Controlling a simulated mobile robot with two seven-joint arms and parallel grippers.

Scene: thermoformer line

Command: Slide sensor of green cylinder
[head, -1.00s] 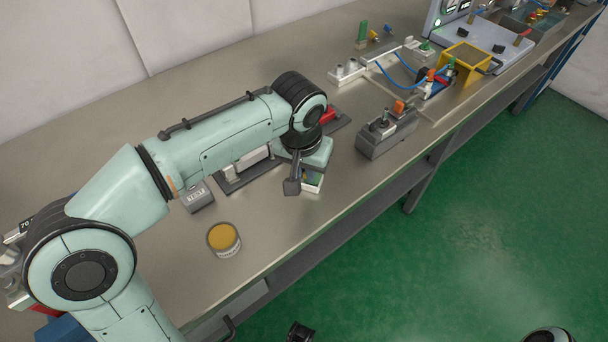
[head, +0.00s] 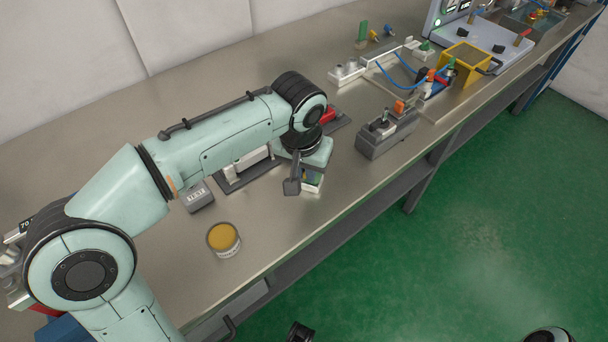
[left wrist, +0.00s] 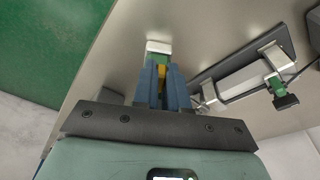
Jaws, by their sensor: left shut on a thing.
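My left gripper (left wrist: 165,85) points down at the bench, its blue fingers shut on a small yellow and green thing (left wrist: 161,68). A white block (left wrist: 158,47) shows just beyond the fingertips; I cannot tell whether it touches them. A pale cylinder (left wrist: 238,82) with a green end block (left wrist: 275,86) lies on a dark plate to the right of the fingers, apart from them. In the head view the cylinder (head: 248,160) is partly hidden by my left arm, and my wrist hides most of the fingers. The sensor on the cylinder is too small to tell.
A grey labelled block (head: 198,197) and an orange-topped tin (head: 224,240) stand near my left arm. A grey box with a lever (head: 386,135) stands right of the gripper. A yellow bin (head: 464,63) and blue tubing are farther back. The front edge is close.

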